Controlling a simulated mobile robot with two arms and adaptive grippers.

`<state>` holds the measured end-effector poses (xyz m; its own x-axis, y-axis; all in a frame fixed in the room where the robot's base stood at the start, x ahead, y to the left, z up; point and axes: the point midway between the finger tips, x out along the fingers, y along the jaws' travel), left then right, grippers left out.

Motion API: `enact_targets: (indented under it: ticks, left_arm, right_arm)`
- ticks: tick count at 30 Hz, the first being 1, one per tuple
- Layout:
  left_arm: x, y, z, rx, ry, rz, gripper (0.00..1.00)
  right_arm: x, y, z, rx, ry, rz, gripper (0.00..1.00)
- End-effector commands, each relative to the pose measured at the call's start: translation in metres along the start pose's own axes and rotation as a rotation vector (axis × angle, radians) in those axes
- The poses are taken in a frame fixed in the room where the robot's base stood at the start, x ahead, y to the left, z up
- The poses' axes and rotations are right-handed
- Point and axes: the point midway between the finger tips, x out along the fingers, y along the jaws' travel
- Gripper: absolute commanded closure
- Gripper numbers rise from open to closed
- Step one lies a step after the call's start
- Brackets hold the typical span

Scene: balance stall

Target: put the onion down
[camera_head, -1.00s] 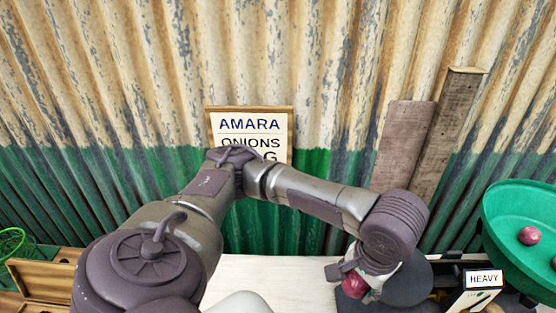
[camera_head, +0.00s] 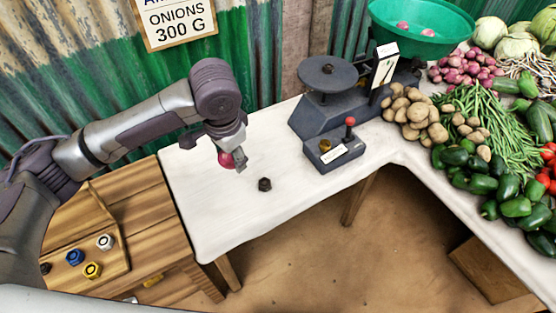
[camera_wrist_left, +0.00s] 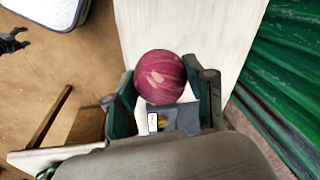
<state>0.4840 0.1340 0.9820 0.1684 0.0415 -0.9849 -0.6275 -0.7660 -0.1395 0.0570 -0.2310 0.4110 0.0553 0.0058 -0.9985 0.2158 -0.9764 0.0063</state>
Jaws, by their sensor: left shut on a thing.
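The onion (camera_head: 226,160) is round and red-purple. My left gripper (camera_head: 235,161) is shut on it, over the white table (camera_head: 225,220), left of the scale. In the left wrist view the onion (camera_wrist_left: 160,77) sits between the two fingers, with pale table behind it. I cannot tell whether its underside touches the table. A dark, claw-like shape (camera_wrist_left: 12,42) at the left edge of the wrist view may be my right gripper; its state is unclear.
A black weight (camera_head: 264,184) lies right of the gripper. A green basin (camera_head: 420,35) holds onions. Potatoes (camera_head: 412,108) lie right. A wooden tray (camera_head: 110,225) holds coloured weights. The table's front is clear.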

Motion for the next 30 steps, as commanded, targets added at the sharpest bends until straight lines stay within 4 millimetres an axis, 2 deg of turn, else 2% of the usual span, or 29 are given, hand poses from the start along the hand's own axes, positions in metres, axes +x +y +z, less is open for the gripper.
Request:
enact_targets:
  ticks: [1,4,7,11,16,20,23,30]
  left_arm:
    - [0.026,0.001,-0.017,0.105,0.016,0.015,0.83]
    - [0.055,-0.001,-0.049,0.343,0.049,0.039,0.83]
    - [0.082,-0.001,-0.075,0.566,0.081,0.063,0.83]
    - [0.108,-0.001,-0.099,0.798,0.113,0.084,0.83]
    - [0.127,0.000,-0.114,0.977,0.137,0.100,0.83]
    - [0.134,-0.001,-0.109,1.025,0.141,0.104,0.83]
    - [0.142,-0.002,-0.090,1.030,0.139,0.105,0.83]
    - [0.170,-0.004,-0.032,1.028,0.137,0.105,0.83]
  right_arm:
    - [0.022,0.005,-0.013,0.000,0.022,0.006,0.42]
    - [0.042,0.012,-0.032,0.003,0.054,0.015,0.42]
    - [0.059,0.017,-0.043,0.005,0.071,0.021,0.42]
    - [0.076,0.019,-0.042,0.005,0.069,0.023,0.42]
    - [0.086,0.015,-0.021,0.004,0.038,0.018,0.42]
    - [0.085,0.011,-0.009,0.002,0.019,0.014,0.42]
    - [0.081,0.010,-0.010,0.001,0.020,0.013,0.42]
    - [0.073,0.007,-0.023,0.002,0.040,0.009,0.42]
